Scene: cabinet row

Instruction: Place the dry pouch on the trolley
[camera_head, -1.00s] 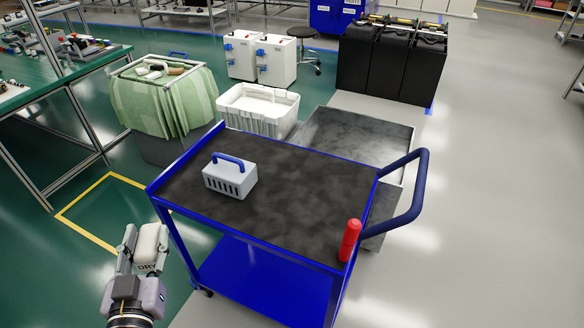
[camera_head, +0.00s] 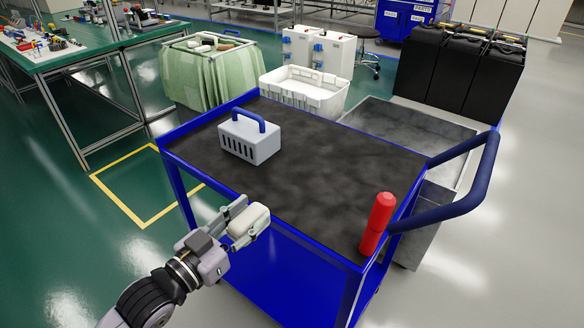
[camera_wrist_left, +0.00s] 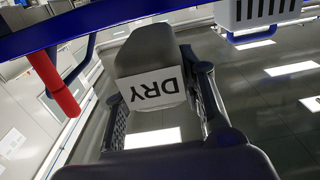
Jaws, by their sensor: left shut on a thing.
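The dry pouch (camera_head: 249,225) is pale with rounded ends. My left gripper (camera_head: 240,222) is shut on it, with a finger on each side. In the left wrist view the pouch (camera_wrist_left: 148,78) looks dark and shows a white "DRY" label, between the gripper's fingers (camera_wrist_left: 160,100). The trolley (camera_head: 310,185) has a dark top, a blue frame and a blue handle at its right. In the head view the pouch overlaps the trolley's front-left edge; its height above the top is hard to tell. My right gripper is not in view.
A grey box with a blue handle (camera_head: 250,141) stands on the trolley's far left. A red cylinder (camera_head: 378,222) stands at its near right corner. The middle of the top is clear. A white crate (camera_head: 304,92) and a grey platform (camera_head: 420,135) lie behind.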

